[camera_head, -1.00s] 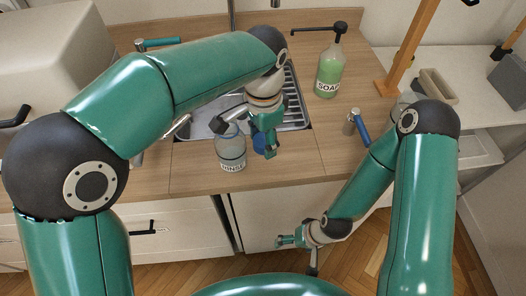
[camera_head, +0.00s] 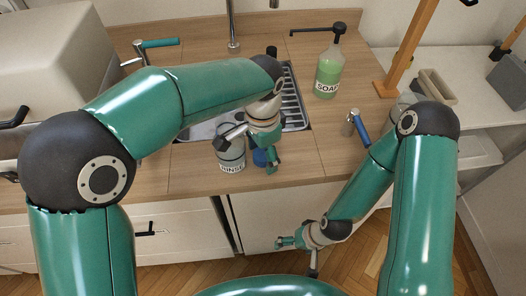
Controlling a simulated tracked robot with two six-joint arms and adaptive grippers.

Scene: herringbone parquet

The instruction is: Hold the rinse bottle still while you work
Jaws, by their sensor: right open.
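The rinse bottle (camera_head: 231,160), clear with a white label reading RINSE, stands upright on the counter in front of the sink. My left gripper (camera_head: 250,152) is above and beside it, with its fingers spread apart. The grey finger crosses the upper part of the bottle in this view and hides its top. The green finger hangs to the right of the bottle. I cannot tell whether either finger touches it. My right gripper (camera_head: 299,256) is open and empty, low in front of the cabinet doors, far from the bottle.
A green soap bottle (camera_head: 328,75) with a black pump stands at the back right. A blue-handled item (camera_head: 360,128) is on the right counter. The front right counter is clear.

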